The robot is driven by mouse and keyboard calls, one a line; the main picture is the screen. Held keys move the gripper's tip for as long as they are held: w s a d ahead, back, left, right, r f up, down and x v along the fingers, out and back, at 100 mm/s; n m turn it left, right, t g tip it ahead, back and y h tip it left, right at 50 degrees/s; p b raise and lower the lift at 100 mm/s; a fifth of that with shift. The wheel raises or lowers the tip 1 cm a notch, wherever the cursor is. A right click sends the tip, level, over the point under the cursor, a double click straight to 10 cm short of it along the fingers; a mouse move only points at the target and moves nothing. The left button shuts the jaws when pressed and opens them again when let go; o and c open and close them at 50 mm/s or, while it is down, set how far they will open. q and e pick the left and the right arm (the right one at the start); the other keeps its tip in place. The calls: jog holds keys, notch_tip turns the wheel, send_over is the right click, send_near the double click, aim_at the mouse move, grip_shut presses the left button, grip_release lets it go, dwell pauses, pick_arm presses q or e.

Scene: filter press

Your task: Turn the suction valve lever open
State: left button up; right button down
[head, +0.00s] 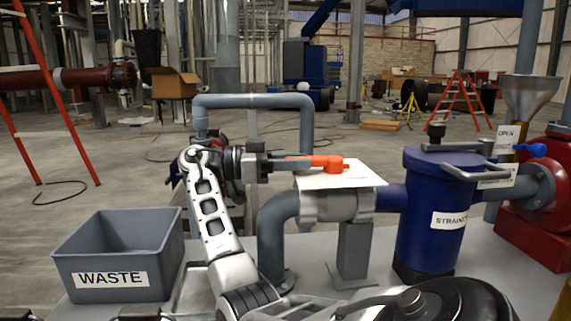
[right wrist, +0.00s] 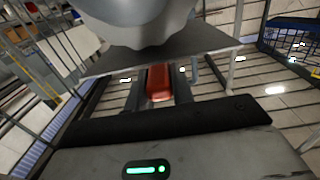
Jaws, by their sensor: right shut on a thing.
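The suction valve lever (head: 328,163) is orange-red. It lies level above a white plate (head: 345,177) on top of the grey valve body (head: 335,205), its handle pointing left in the head view. My right gripper (head: 284,165) comes from the left and is shut on the handle's end. In the right wrist view the red lever (right wrist: 159,82) sits between the two dark fingers of my right gripper (right wrist: 159,93). Part of the handle is hidden by the fingers. My left gripper is not in view.
A grey WASTE bin (head: 120,255) stands at the left of the bench. The blue strainer (head: 432,210) with a grey top handle stands right of the valve. A red pump (head: 535,220) and a blue lever (head: 531,149) by an OPEN tag are farther right. A grey pipe (head: 255,101) arches behind.

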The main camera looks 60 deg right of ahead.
jog(key=shift+s+d+r, duration=0.1)
jog(key=shift+r, duration=0.1)
jog(key=c, duration=1.2)
grip_release()
jog(key=shift+d, duration=0.1)
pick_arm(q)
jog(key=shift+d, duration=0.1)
pick_arm(e)
jog(key=shift+f, duration=0.1)
jog(key=shift+w+a, duration=0.3)
jog(key=shift+w, duration=0.1)
jog(key=v, duration=0.6)
jog(key=shift+w+a+p, duration=0.2)
jog(key=shift+p, duration=0.15)
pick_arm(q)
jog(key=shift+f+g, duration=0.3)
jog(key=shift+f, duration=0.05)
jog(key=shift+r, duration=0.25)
